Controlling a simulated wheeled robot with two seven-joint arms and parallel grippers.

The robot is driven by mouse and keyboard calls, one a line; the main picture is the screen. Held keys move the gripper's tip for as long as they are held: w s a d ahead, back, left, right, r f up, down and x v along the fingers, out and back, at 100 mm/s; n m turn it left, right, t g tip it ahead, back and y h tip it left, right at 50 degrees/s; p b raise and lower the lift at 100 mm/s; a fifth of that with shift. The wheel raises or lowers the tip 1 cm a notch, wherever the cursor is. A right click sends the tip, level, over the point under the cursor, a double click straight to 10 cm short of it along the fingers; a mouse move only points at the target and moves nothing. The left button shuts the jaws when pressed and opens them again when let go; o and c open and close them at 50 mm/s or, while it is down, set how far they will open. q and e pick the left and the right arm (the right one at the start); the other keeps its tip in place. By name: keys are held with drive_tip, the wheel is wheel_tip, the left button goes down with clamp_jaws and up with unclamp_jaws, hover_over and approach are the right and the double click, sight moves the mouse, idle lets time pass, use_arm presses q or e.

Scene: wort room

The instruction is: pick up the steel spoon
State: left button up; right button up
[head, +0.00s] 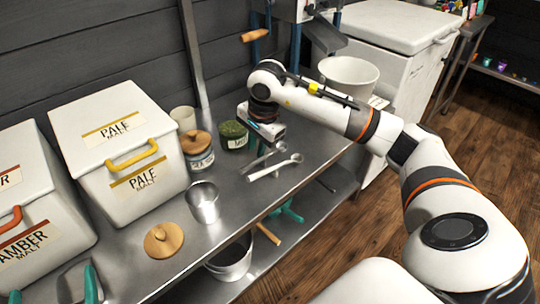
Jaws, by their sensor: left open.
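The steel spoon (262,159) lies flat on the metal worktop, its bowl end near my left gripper. A white spoon (273,168) lies close beside it, on the nearer side. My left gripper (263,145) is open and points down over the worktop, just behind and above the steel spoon. Its fingertips are small here, and I cannot tell whether they touch the spoon. The spoon does not appear held. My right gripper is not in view.
A green-topped jar (233,136), a cork-lidded jar (197,150) and a metal cup (203,201) stand left of the spoons. A wooden lid (163,240) lies near the front edge. Bare worktop lies around the spoons.

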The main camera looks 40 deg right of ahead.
sight(254, 162)
drive_tip(key=f, duration=0.2)
drive_tip(key=shift+w+a+f, duration=0.1)
drive_tip(key=shift+w+f, duration=0.15)
drive_tip(key=shift+f, duration=0.05)
drive_tip(key=f+b, duration=0.1)
drive_tip(key=f, duration=0.1)
drive_tip(key=w+f, duration=0.1)
drive_tip(key=f, duration=0.1)
drive_tip(key=shift+f+b, duration=0.2)
drive_tip(key=shift+b, duration=0.15)
drive_tip(key=shift+f, duration=0.25)
use_arm(q)
wheel_tip(254, 162, up, 7)
drive_tip(key=s+t+h, duration=0.1)
drive_tip(key=t, duration=0.4)
drive_tip(key=shift+s+d+h, duration=0.35)
drive_tip(key=shift+h, duration=0.05)
use_arm(e)
clamp_jaws()
